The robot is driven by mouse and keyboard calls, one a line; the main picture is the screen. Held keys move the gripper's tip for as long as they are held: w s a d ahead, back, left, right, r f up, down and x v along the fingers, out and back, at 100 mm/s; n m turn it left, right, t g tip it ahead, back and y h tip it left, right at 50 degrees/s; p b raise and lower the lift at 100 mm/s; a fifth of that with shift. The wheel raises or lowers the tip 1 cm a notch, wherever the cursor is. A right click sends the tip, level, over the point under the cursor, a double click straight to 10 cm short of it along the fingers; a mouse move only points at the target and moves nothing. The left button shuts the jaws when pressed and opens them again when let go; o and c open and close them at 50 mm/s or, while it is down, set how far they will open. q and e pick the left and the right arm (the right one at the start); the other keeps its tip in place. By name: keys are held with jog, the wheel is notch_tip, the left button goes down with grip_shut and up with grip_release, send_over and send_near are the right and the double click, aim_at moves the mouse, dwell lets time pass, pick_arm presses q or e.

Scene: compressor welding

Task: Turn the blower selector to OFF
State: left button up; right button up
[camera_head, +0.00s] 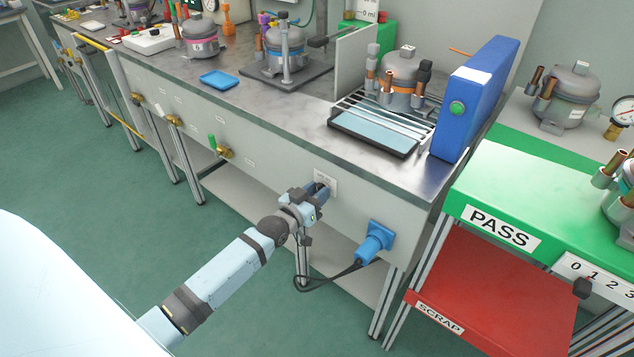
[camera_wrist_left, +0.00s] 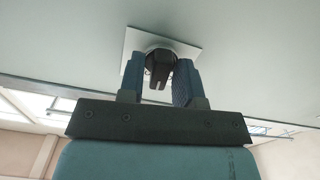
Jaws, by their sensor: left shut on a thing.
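The blower selector is a black knob (camera_wrist_left: 158,66) on a pale square plate on the bench's front panel. In the head view its plate (camera_head: 327,181) shows behind my left gripper (camera_head: 317,192), and the knob is mostly hidden. In the left wrist view my left gripper (camera_wrist_left: 160,85) has its two blue fingers on either side of the knob, shut on it. The selector's markings cannot be read, so its position cannot be told. My right gripper is not in view.
A blue plug connector (camera_head: 375,243) with a black cable sits right of the selector. A green-handled brass valve (camera_head: 222,150) is to the left. The green PASS shelf (camera_head: 480,185) and red SCRAP shelf (camera_head: 480,290) stand at right. A blue box (camera_head: 475,95) stands on the bench.

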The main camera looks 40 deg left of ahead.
pick_arm(q)
jog(key=n+p, duration=0.2)
jog(key=n, duration=0.2)
jog(key=shift+p, duration=0.3)
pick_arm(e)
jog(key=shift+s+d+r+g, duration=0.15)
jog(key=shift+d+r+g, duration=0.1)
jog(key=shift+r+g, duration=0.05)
pick_arm(q)
jog(key=shift+n, duration=0.3)
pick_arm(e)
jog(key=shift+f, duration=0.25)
pick_arm(q)
jog(key=o, duration=0.6)
jog(key=shift+o, duration=0.2)
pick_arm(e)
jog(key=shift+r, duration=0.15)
